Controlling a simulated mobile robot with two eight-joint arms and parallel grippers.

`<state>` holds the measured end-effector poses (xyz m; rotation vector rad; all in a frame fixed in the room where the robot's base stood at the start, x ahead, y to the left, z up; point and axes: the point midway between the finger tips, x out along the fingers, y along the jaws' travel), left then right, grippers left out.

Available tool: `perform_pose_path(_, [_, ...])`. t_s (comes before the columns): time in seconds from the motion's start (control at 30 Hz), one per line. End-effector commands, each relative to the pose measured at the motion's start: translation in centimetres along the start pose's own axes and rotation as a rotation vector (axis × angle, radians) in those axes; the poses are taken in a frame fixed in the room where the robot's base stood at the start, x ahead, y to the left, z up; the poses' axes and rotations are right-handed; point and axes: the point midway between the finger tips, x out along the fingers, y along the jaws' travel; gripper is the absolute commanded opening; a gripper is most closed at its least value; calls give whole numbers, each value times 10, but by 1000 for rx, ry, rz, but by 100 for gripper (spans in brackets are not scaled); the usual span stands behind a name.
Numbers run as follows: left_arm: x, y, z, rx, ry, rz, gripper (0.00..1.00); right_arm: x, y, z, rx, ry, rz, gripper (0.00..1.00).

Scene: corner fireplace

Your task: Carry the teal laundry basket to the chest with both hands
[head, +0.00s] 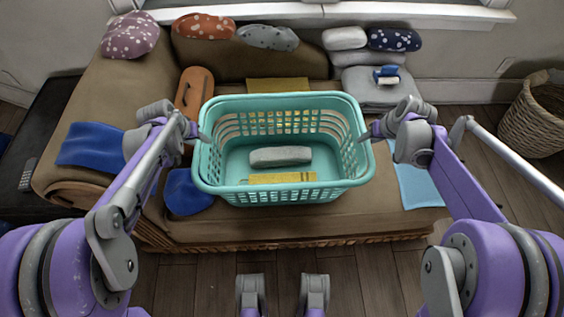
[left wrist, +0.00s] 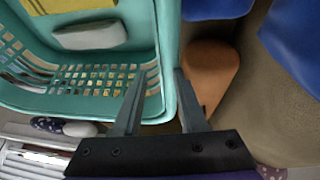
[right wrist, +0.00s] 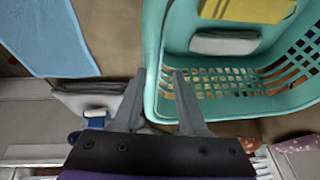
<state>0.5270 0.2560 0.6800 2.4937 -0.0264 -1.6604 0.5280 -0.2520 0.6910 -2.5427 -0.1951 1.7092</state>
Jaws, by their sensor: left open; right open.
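The teal laundry basket (head: 282,194) sits upright on the brown sofa-like seat (head: 330,220). A grey rolled cloth (head: 280,156) and a folded yellow cloth (head: 283,178) lie inside it. My left gripper (head: 203,137) is open at the basket's left rim. In the left wrist view its fingers (left wrist: 157,78) stand on either side of the teal rim. My right gripper (head: 366,137) is open at the right rim. In the right wrist view its fingers (right wrist: 159,76) straddle the rim. I cannot tell whether the fingers touch it. No chest can be clearly made out.
Patterned pillows (head: 205,27) line the back. A brown bolster (head: 194,92) and blue cloths (head: 92,146) lie at left. A grey folded stack (head: 384,92) and light blue cloth (head: 417,185) are at right. A wicker basket (head: 533,118) stands on the floor far right.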

Motion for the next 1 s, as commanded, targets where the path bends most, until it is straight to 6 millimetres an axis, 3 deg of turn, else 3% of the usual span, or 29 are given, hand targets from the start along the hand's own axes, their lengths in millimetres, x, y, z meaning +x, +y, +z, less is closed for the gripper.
perform_pose_path(0.37, [8,0,0,1,0,0,41,8,-1,0,-1,0,0,41])
perform_pose_path(0.8, [82,1,0,1,0,0,41,82,-1,0,-2,1,0,41])
perform_pose_path(1.0, [102,0,0,1,0,-1,41,102,-1,0,-1,0,1,41])
